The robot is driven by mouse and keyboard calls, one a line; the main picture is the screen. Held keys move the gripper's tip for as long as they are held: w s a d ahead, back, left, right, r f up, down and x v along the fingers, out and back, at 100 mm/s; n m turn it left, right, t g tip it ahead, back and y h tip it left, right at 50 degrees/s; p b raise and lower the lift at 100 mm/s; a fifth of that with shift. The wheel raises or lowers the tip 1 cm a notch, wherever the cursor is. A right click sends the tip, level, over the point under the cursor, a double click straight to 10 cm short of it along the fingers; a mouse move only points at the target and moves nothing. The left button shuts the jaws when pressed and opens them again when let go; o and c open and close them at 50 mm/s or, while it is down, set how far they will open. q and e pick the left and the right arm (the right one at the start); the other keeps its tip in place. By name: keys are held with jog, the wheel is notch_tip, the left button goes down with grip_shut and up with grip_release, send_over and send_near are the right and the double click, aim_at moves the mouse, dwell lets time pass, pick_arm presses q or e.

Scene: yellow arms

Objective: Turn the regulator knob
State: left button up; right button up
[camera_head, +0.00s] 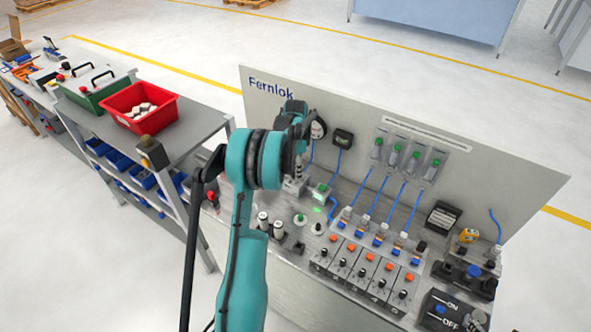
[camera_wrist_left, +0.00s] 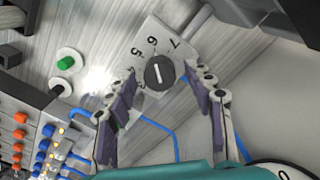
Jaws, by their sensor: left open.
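The regulator knob (camera_wrist_left: 159,73) shows in the left wrist view as a dark round dial with a white pointer line. It sits on a pale plate (camera_wrist_left: 148,45) with numbers around the dial. My left gripper (camera_wrist_left: 165,84) is open, with one finger on each side of the knob in that view. I cannot tell whether the fingers touch it. In the head view my left gripper (camera_head: 297,150) hangs over the back part of the Fernlok bench, and the knob is hidden or too small to make out. My right gripper is not in view.
Blue tubes (camera_head: 370,187) and a row of switch modules (camera_head: 365,268) lie to the right. A red bin (camera_head: 140,107) stands on the left cart.

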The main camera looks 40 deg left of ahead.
pick_arm(q)
jog(key=shift+f, duration=0.15)
jog(key=c, duration=1.2)
jog(key=shift+o, duration=0.2)
jog(key=shift+n, duration=0.4)
jog(key=n, duration=0.2)
jog(key=shift+n, duration=0.4)
jog(key=n+b, duration=0.1)
jog(key=n, duration=0.3)
jog(key=shift+n, duration=0.3)
jog(key=n, duration=0.3)
jog(key=shift+n, duration=2.2)
